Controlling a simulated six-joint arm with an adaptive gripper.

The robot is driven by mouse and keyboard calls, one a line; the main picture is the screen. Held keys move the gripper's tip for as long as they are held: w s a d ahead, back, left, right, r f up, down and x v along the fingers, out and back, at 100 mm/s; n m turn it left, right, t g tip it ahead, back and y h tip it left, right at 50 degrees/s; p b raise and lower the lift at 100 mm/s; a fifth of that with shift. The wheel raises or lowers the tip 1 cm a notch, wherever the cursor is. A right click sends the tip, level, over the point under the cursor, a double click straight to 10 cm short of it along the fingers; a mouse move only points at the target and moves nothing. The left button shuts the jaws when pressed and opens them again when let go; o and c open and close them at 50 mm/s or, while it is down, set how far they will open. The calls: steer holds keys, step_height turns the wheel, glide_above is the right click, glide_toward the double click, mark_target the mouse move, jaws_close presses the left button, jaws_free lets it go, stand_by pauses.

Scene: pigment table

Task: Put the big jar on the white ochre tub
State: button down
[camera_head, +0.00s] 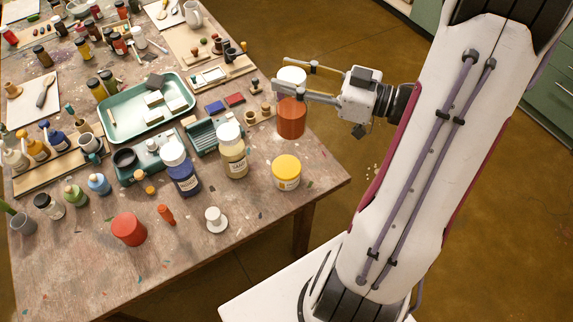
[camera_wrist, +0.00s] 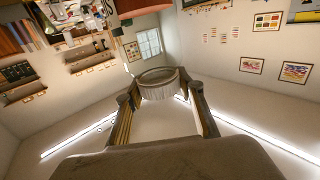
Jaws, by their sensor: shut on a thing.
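The big jar (camera_head: 291,118), with an orange-brown body and a white lid (camera_head: 292,77), is upright in my gripper (camera_head: 287,78). The fingers are shut around its lid, one on each side. In the wrist view, the ribbed pale lid (camera_wrist: 158,88) sits between the fingers, and part of the orange-brown body shows at the top edge. The white tub with an ochre-yellow lid (camera_head: 286,164) stands on the table, below the jar in the head view. Its lid top looks bare. The jar is apart from the tub; its height above the table is hard to judge.
A pale yellow bottle (camera_head: 233,155) and a blue bottle (camera_head: 183,178) stand left of the tub. A white spool-like piece (camera_head: 215,220) and a red cylinder (camera_head: 129,229) stand nearer the front. A green tray (camera_head: 115,127) lies further left. The table's right edge is close to the tub.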

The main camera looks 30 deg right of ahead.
steer(key=shift+s+a+n+g+y, duration=0.8)
steer(key=shift+s+a+y, duration=0.2)
steer(key=shift+s+a, duration=0.35)
steer(key=shift+w, duration=0.1)
steer(key=shift+f, duration=2.85)
steer(key=shift+f, duration=2.25)
steer(key=c, duration=1.3)
jaws_free()
